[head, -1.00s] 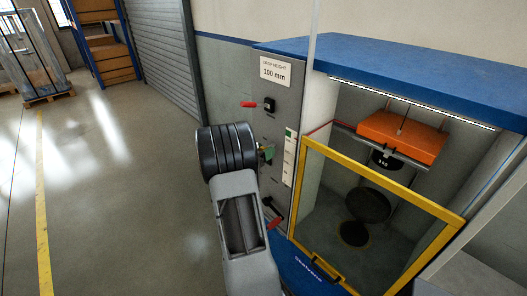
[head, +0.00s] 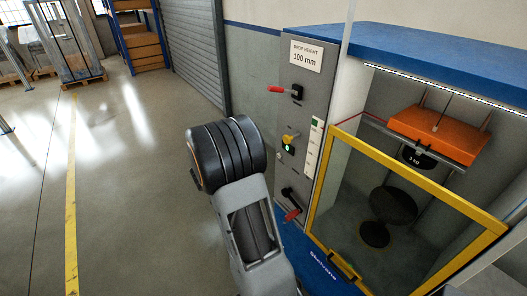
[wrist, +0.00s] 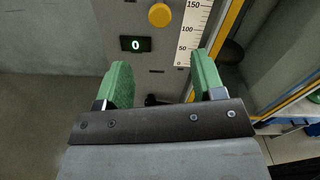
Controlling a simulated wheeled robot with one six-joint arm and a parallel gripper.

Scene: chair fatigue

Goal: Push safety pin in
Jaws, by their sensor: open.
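My gripper (wrist: 161,75) is open and empty in the wrist view, its two green fingers apart in front of the grey control panel (head: 305,90). In the head view my arm hides the fingers. A yellow knob (head: 290,137) is on the panel; in the wrist view the knob (wrist: 159,14) is above and beyond the fingers. Red-tipped handles stick out from the panel, an upper handle (head: 276,89) and a lower handle (head: 292,214). I cannot tell which part is the safety pin.
To the right are a yellow-framed guard (head: 315,195), an orange weight block (head: 440,133) and a black 3 kg weight (head: 415,158). Open floor (head: 130,200) lies to the left.

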